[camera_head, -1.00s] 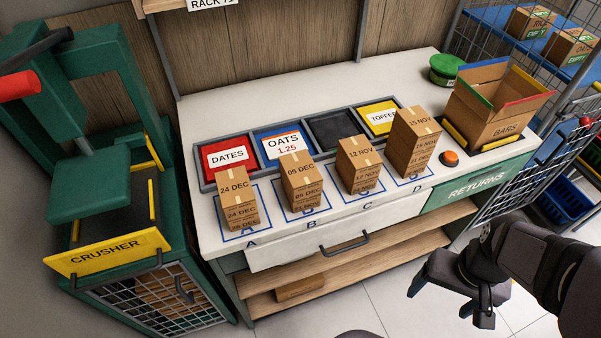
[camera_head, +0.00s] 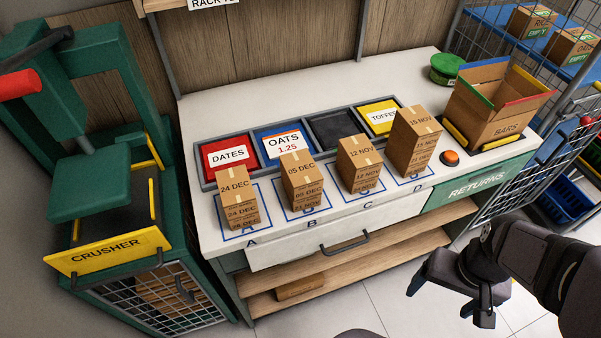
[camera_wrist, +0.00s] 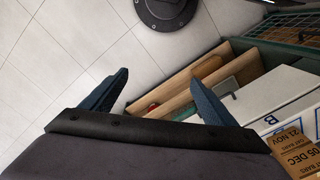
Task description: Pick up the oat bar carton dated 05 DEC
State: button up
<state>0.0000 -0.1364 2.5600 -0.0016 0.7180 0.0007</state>
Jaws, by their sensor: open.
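The oat bar carton dated 05 DEC (camera_head: 302,176) is a brown box with a tape strip, on top of a short stack at spot B on the white counter. The date shows on its top and front, and a carton below reads 21 NOV (camera_head: 307,203). In the wrist view, the 05 DEC carton (camera_wrist: 297,160) shows at the lower right corner, partly cut off. My gripper (camera_head: 448,300) is open and empty, in front of the counter and to the right of the stack, apart from it. Its two blue fingers are spread in the wrist view (camera_wrist: 161,88).
Neighbouring stacks stand at A (camera_head: 237,197), C (camera_head: 359,165) and D (camera_head: 413,142). Behind them is a row of bins, including OATS (camera_head: 284,144). An orange button (camera_head: 450,157) and an open BARS box (camera_head: 490,125) are at right. The green crusher (camera_head: 90,190) stands left.

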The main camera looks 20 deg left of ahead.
aim_at(305, 178)
jog(key=w+a+r+n+t+y+p, duration=0.1)
jog(key=w+a+r+n+t+p, duration=0.25)
jog(key=w+a+t, duration=0.45)
jog(key=w+a+r+n+t+y+p, duration=0.15)
jog(key=w+a+r+t+p, duration=0.3)
jog(key=w+a, duration=0.65)
jog(key=s+a+n+y+b, duration=0.1)
jog(key=s+a+y+b, duration=0.1)
jog(key=a+y+b, duration=0.1)
jog(key=s+a+f+n+y+b, duration=0.1)
jog(key=a+n+y+b, duration=0.1)
jog(key=a+b, duration=0.3)
jog(key=s+a+f+n+y+b, duration=0.1)
jog(key=s+a+y+b, duration=0.1)
jog(key=a, duration=0.5)
jog(key=shift+s+a+n+y+b, duration=0.2)
jog(key=shift+y+b, duration=0.25)
jog(key=shift+y, duration=0.2)
jog(key=shift+s+a+n+y+b, duration=0.1)
jog(key=shift+a+n+y+b, duration=0.1)
jog(key=shift+y+b, duration=0.35)
jog(key=shift+s+a+f+y+b, duration=0.2)
jog(key=shift+f+y+b, duration=0.15)
jog(key=shift+b, duration=0.15)
jog(key=shift+s+a+f+y+b, duration=0.1)
jog(key=shift+a+f+y+b, duration=0.15)
jog(key=shift+b, duration=0.2)
jog(key=shift+d+f+b, duration=0.1)
jog(key=shift+f+b, duration=0.3)
